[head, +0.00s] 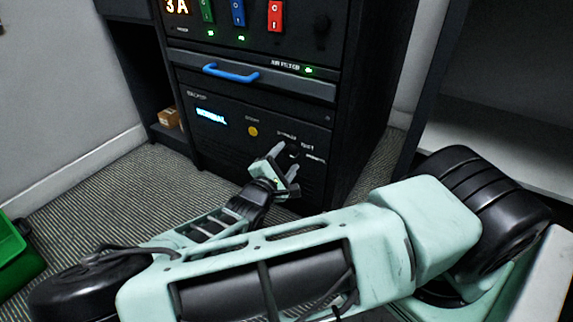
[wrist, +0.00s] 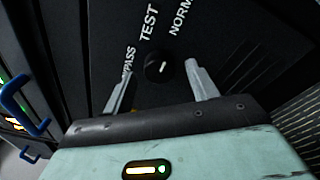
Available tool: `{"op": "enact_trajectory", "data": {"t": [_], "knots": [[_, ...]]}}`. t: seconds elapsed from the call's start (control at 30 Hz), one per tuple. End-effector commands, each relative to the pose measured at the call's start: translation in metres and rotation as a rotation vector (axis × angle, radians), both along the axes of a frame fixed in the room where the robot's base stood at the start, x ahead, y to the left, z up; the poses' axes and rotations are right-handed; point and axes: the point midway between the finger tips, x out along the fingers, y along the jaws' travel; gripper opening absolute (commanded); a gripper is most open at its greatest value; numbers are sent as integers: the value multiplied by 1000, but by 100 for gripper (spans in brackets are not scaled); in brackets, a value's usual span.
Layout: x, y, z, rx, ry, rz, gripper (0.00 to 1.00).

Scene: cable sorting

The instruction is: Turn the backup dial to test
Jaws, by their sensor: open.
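The backup dial (wrist: 157,67) is a small round black knob with a short white mark, on the black lower panel (head: 225,145). In the wrist view the labels BYPASS, TEST and NORMAL fan out around it. The mark leans up and right, towards NORMAL rather than TEST. A lit display (head: 211,116) on the panel appears to read NORMAL. My gripper (head: 285,160) is open in front of the panel. In the wrist view its two fingers (wrist: 160,82) stand apart, one on each side of the dial, with no visible contact.
A blue drawer handle (head: 231,73) sticks out above the panel. Green, blue and red switches (head: 275,16) are higher up. A yellow button (head: 252,131) is left of the dial. A green crate (head: 18,255) and a small brown box (head: 169,117) are at the left.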

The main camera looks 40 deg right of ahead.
Motion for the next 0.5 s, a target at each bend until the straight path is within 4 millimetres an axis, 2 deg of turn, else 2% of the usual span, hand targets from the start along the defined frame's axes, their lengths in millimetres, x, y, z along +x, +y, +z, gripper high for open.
{"op": "enact_trajectory", "data": {"t": [0.13, 0.4, 0.43, 0.5], "knots": [[3, -8, 0, -1, 2, -1, 58], [4, -9, 1, -1, 1, -1, 58], [4, -9, 1, -1, 1, -1, 55], [4, -9, 1, -1, 1, -1, 36]]}}
